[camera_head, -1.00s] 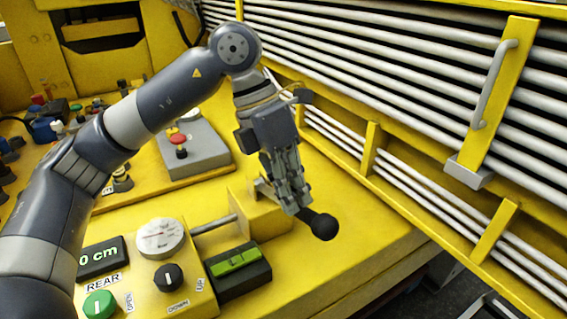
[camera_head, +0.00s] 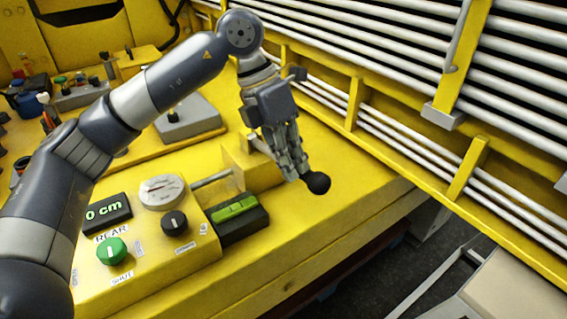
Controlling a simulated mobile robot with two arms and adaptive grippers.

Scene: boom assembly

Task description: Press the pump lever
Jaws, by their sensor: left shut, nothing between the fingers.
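The pump lever ends in a black ball knob (camera_head: 316,183) that sticks out over the yellow bench to the right of a yellow block (camera_head: 255,172). My left gripper (camera_head: 296,173) points down over the lever, its fingertips close beside the knob. The gripper is shut with nothing between its fingers. It hides most of the lever's rod, and I cannot tell whether the fingers touch it. My right gripper is not in view.
A yellow control panel at front left carries a "0 cm" display (camera_head: 103,211), a round gauge (camera_head: 161,192), a green knob (camera_head: 112,251) and a black knob (camera_head: 174,222). A black box with a green level (camera_head: 236,210) sits beside it. White pipes (camera_head: 400,150) line the right.

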